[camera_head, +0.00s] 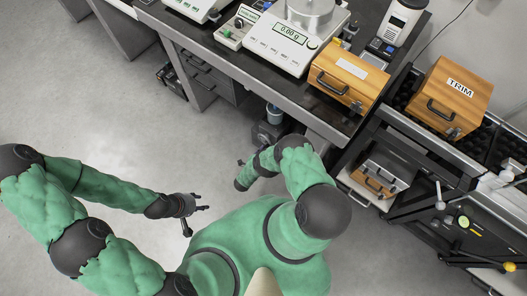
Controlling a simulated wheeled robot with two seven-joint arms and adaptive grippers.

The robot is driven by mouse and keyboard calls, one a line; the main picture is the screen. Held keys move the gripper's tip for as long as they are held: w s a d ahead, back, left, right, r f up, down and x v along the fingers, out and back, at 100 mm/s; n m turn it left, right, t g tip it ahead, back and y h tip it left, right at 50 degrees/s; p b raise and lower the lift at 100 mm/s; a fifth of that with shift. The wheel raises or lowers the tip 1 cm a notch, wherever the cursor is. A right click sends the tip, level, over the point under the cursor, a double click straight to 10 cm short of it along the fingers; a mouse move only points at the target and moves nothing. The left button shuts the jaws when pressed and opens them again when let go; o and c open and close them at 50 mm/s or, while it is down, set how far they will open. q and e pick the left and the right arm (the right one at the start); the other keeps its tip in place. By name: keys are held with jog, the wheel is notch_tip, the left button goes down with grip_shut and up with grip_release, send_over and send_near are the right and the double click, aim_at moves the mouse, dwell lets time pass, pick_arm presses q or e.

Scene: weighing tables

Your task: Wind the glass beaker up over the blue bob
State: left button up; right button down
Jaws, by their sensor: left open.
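A small pale glass vessel with a bluish look (273,112), which may be the glass beaker, stands below the front edge of the dark bench. It sits on a dark unit (267,133) partly covered by my right arm. I cannot make out a blue bob. My left gripper (201,209) is open and empty above the bare floor, left of my body and well apart from the vessel. My right arm is folded in front of the dark unit; its gripper is small and mostly hidden, and I cannot tell its state.
The bench (225,48) carries a balance (285,42) reading 0.00 g, a control box (236,27) and a wooden case (345,78). A wooden TRIM box (449,95) stands at right on a cart with a yellow-tipped lever. The grey floor at left is clear.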

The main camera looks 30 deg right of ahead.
jog(key=shift+w+d+f+m+t, duration=0.15)
jog(key=shift+w+m+t, duration=0.15)
jog(key=shift+m+t, duration=0.3)
jog(key=shift+w+d+f+m+t, duration=0.1)
jog(key=shift+w+m+t, duration=0.25)
jog(key=shift+m, duration=0.45)
dwell(1.1)
dwell(0.6)
jog(key=c, duration=1.3)
grip_release()
jog(key=shift+o, duration=0.9)
jog(key=shift+s, duration=0.1)
jog(key=shift+s+a+f, duration=0.15)
jog(key=v, duration=1.2)
